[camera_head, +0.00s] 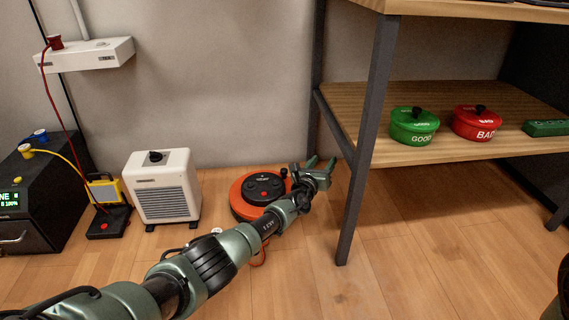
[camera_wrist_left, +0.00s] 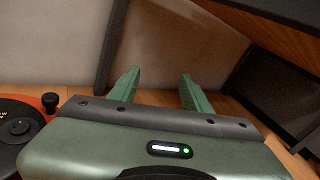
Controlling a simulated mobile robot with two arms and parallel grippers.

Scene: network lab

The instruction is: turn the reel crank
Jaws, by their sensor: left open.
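The orange reel (camera_head: 239,207) with a black hub (camera_head: 263,187) lies on the wooden floor near the wall. In the left wrist view its orange rim (camera_wrist_left: 40,117) shows at the left edge. A small black knob, seemingly the crank handle (camera_wrist_left: 50,101), stands up at the rim. My left gripper (camera_head: 321,163) is open and empty, just right of the reel, with its fingers pointing away toward the wall. In the left wrist view nothing is between the fingers (camera_wrist_left: 160,75). My left forearm hides the reel's front right part. My right gripper is out of view.
A shelf's dark leg (camera_head: 366,145) stands close right of my left gripper. Its lower board (camera_head: 350,110) holds a green pot (camera_head: 414,127) and a red pot (camera_head: 476,123). A white heater (camera_head: 165,187) stands left of the reel. Floor under the shelf is clear.

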